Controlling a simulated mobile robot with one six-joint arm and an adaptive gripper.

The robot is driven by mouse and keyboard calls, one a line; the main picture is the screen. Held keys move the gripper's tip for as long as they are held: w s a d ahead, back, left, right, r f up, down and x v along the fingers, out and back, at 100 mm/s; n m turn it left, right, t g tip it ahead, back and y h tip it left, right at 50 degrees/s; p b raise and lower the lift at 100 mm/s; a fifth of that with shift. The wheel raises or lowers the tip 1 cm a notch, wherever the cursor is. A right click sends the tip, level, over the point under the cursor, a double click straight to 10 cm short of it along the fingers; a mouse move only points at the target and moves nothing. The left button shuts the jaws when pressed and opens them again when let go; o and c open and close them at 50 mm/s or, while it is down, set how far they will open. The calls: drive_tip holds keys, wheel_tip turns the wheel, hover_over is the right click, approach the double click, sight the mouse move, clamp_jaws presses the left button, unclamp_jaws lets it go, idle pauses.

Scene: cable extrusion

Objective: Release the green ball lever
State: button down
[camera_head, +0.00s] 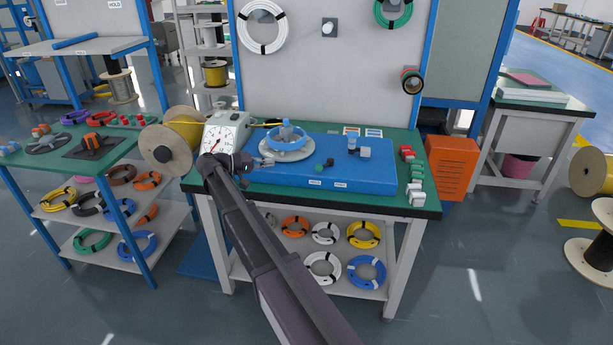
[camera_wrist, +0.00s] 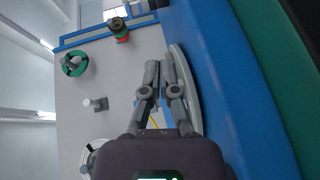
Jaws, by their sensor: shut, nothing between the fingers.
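A small green ball lever (camera_head: 320,167) with a dark part beside it sits on the front top of the blue machine base (camera_head: 365,180) in the head view. My gripper (camera_head: 265,162) is at the left end of that base, beside the grey round plate (camera_head: 290,156), and apart from the green ball lever. In the wrist view my gripper's fingers (camera_wrist: 161,66) are close together with nothing held, next to the plate's rim (camera_wrist: 186,85). The green ball lever cannot be made out in the wrist view. Whether the lever is locked or released is too small to tell.
A blue ring (camera_head: 287,136) stands on the round plate. A dial gauge box (camera_head: 225,133) and a yellow cable spool (camera_head: 183,133) are at the left. A grey panel (camera_head: 330,80) rises behind.

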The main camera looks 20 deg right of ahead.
sight(306, 173)
drive_tip(key=shift+w+a, duration=0.1)
drive_tip(key=shift+w, duration=0.2)
drive_tip(key=d, duration=0.3)
drive_tip(key=d+f+b, duration=0.1)
drive_tip(key=d, duration=0.2)
drive_tip(key=s+d, duration=0.1)
drive_tip(key=d, duration=0.2)
drive_tip(key=shift+d+f+b, duration=0.25)
drive_tip(key=shift+d+b, duration=0.05)
drive_tip(key=shift+d, duration=0.1)
drive_tip(key=shift+s+d+f, duration=0.25)
drive_tip(key=shift+s+d, duration=0.45)
drive_tip(key=shift+s, duration=0.15)
drive_tip(key=shift+s+d+f+b, duration=0.1)
drive_tip(key=shift+s+d+b, duration=0.25)
drive_tip(key=shift+s+d, duration=0.3)
drive_tip(key=shift+a, duration=0.25)
drive_tip(key=shift+s+a+t, duration=0.1)
drive_tip(key=shift+t, duration=0.2)
